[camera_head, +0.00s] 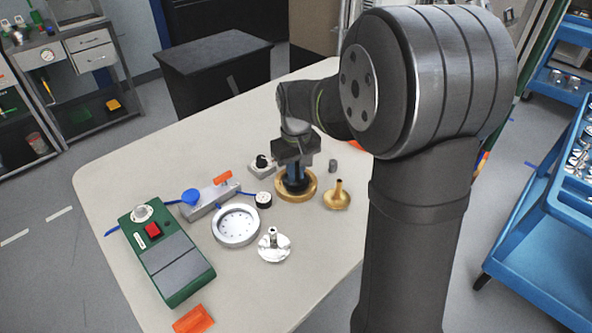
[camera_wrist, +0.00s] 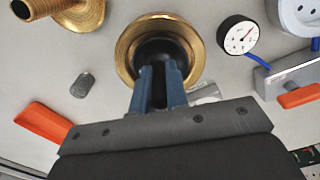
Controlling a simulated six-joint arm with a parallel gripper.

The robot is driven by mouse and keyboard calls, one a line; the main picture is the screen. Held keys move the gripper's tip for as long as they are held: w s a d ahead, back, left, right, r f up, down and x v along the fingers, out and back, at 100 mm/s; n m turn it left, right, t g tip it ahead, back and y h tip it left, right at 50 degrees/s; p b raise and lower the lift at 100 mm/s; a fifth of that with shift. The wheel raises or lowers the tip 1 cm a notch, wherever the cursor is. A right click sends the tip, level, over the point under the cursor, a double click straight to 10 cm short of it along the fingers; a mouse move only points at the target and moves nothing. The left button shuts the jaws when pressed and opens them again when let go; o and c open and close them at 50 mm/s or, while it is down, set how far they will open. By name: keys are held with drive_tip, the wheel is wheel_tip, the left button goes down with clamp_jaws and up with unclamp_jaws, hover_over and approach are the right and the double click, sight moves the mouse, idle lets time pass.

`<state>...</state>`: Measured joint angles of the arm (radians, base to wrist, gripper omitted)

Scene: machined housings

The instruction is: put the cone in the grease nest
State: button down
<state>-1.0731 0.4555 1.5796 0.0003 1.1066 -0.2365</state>
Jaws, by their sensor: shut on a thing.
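My gripper (camera_head: 295,178) points down over a round brass ring (camera_head: 309,189) on the table. In the wrist view its blue fingers (camera_wrist: 158,80) reach into the opening of the brass ring (camera_wrist: 126,44) and are close together. They are shut on a dark piece (camera_wrist: 160,47) inside the ring's opening. This may be the cone, but the fingers hide much of it. I cannot tell whether the piece rests on the ring's floor. No part is clearly marked as the grease nest.
A brass flange with a stem (camera_head: 337,197) stands right of the ring. A silver ring housing (camera_head: 236,226), silver flange (camera_head: 274,246), gauge (camera_head: 263,199), clamp block (camera_head: 210,197) and green box (camera_head: 165,252) stand left and nearer. A small grey cylinder (camera_head: 333,165) is behind. The front right table is clear.

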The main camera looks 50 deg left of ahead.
drive_tip(key=c, duration=1.4)
unclamp_jaws()
drive_tip(key=shift+f, duration=0.1)
wheel_tip(320, 180, up, 12)
drive_tip(key=shift+r, duration=0.15)
drive_tip(key=shift+f, duration=4.2)
